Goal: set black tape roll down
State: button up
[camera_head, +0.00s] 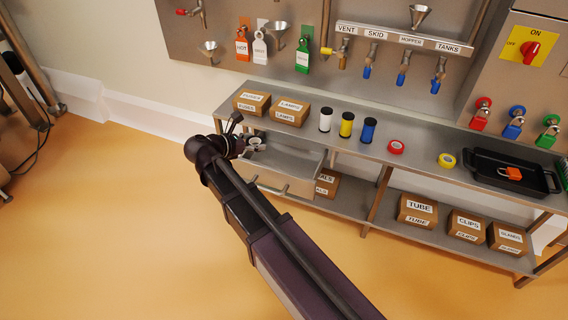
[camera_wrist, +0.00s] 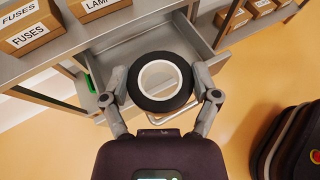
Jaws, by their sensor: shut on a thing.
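The black tape roll (camera_wrist: 160,107), with a white core, shows in the wrist view between the two fingers of my gripper (camera_wrist: 161,82). The fingers are shut on its sides, and its round face is toward the camera. Below it in that view is an open drawer (camera_wrist: 215,62). In the head view my gripper (camera_head: 243,138) is at the left end of the bench by the open drawer (camera_head: 287,186). The roll shows there only in part, and the arm covers some of it. I cannot tell how high it is above the drawer floor.
The steel bench (camera_head: 322,150) carries a FUSES box (camera_head: 251,103), a LAMPS box (camera_head: 289,112), three upright spools, a red tape roll (camera_head: 396,147), a yellow tape roll (camera_head: 446,160) and a black tray (camera_head: 530,183). A green item (camera_wrist: 89,82) is at the drawer's left in the wrist view.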

jog(key=shift+n+t, duration=0.4)
jog(key=d+f+b, duration=0.3)
jog(key=d, duration=0.2)
jog(key=d+f+b, duration=0.3)
jog(key=d, duration=0.2)
jog(key=d+f+b, duration=0.3)
jog(key=d, duration=0.3)
jog(key=shift+w+f, duration=0.1)
jog(key=shift+f, duration=0.2)
jog(key=b, duration=0.1)
send_over(285, 162)
jog(key=shift+f, duration=0.7)
jog(key=shift+f+b, duration=0.15)
jog(key=shift+b, duration=0.2)
jog(key=shift+f+b, duration=1.6)
jog(key=shift+f+b, duration=0.6)
jog(key=shift+f, duration=0.05)
jog(key=o, duration=0.9)
jog(key=shift+c, duration=0.2)
